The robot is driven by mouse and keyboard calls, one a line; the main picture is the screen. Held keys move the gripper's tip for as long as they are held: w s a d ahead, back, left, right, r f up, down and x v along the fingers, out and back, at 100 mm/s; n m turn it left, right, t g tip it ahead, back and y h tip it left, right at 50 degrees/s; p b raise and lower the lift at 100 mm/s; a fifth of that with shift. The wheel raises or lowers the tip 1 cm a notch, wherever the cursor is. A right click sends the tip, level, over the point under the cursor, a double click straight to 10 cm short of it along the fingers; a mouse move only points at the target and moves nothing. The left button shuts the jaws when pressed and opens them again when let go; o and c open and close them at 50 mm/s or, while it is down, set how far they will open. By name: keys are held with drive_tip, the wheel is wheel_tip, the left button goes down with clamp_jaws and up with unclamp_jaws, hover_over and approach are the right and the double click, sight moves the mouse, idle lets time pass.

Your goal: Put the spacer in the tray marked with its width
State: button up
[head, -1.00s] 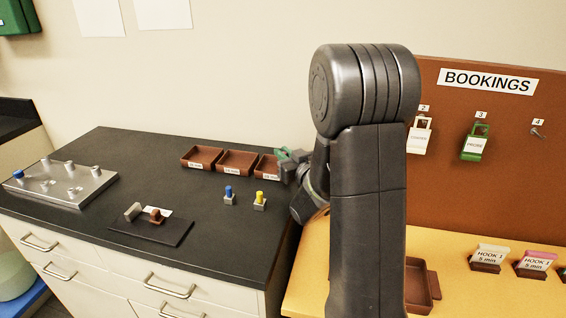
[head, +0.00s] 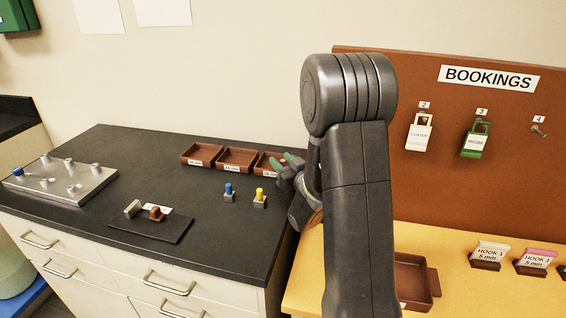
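Two small grey blocks stand on the black bench, one with a blue knob (head: 229,192) and one with a yellow knob (head: 260,198). I cannot tell which is the spacer. Three brown trays stand in a row behind them: left (head: 201,154), middle (head: 236,159) and right (head: 264,165). Their white width labels are too small to read surely.
A dark plate (head: 150,228) with a grey block and a brown piece lies at the front of the bench. A metal plate with pegs (head: 60,182) is at left. The BOOKINGS board (head: 480,200) and yellow table (head: 455,290) are at right. Mid-bench is clear.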

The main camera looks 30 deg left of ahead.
drive_tip(key=shift+r+p, duration=0.2)
drive_tip(key=shift+p, duration=0.1)
drive_tip(key=b+v, duration=0.2)
drive_tip(key=v, duration=1)
drive_tip(key=p+x, duration=0.2)
drive_tip(key=x, duration=1)
drive_tip(key=shift+a, duration=0.1)
drive_tip(key=shift+r, duration=0.7)
